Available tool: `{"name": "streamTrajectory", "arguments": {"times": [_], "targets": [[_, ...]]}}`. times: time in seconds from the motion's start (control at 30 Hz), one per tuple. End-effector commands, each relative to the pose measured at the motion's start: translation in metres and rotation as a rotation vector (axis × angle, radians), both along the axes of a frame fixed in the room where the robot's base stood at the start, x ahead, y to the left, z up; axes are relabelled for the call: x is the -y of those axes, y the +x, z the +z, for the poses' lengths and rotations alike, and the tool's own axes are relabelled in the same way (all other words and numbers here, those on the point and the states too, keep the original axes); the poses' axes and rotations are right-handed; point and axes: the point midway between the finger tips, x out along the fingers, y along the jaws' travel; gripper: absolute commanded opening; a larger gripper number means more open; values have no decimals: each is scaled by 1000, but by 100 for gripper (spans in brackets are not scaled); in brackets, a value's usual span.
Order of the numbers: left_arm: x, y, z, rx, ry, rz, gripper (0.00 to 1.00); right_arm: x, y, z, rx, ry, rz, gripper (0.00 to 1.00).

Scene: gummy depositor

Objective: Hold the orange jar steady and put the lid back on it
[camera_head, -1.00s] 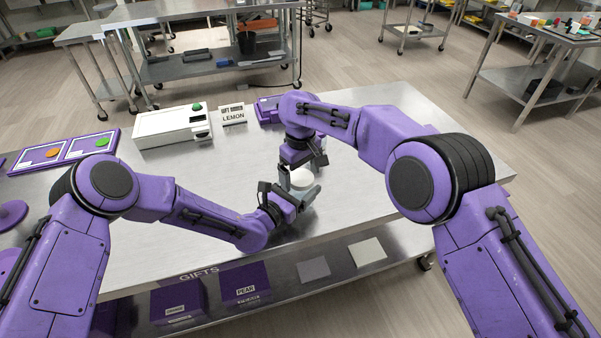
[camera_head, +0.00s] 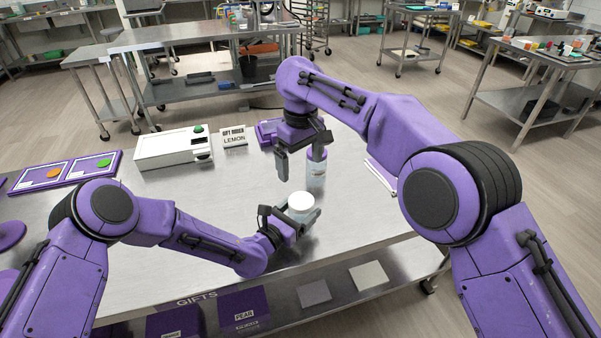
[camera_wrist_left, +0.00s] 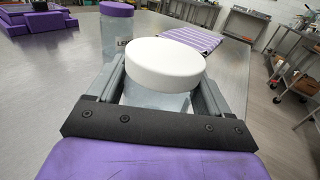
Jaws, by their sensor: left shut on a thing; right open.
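A clear jar (camera_wrist_left: 158,100) with a white lid (camera_wrist_left: 165,64) stands on the steel table. The lid sits on the jar's mouth and looks level; it also shows in the head view (camera_head: 301,201). My left gripper (camera_head: 299,216) is shut around the jar's body, below the lid, with one finger on each side. My right gripper (camera_head: 300,160) is open and empty, above and behind the white lid, apart from it. No orange colour or label shows on the held jar; the gripper hides much of its body.
A second clear jar (camera_wrist_left: 116,38) with a purple lid (camera_wrist_left: 116,9) stands behind, close to my right gripper in the head view. A white box (camera_head: 172,147) and a LEMON sign (camera_head: 234,137) stand at the back left. A striped purple mat (camera_wrist_left: 193,38) lies right. The table's left middle is clear.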

Motion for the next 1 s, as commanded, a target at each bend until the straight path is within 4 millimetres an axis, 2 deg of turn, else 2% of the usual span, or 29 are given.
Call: {"name": "streamTrajectory", "arguments": {"times": [0.27,0.3,0.33,0.67,1.0], "targets": [[0,0,0,0,0,0,0,0,0,2,1,1,0,100],[0,0,0,0,0,0,89,0,0,2,1,-1,0,100],[0,0,0,0,0,0,99,0,0,2,1,-1,0,100],[-5,-5,-1,-1,0,1,100,0,0,-1,1,-1,0,100],[-49,-59,-2,-2,-2,3,100,0,0,-20,1,-1,0,100]]}}
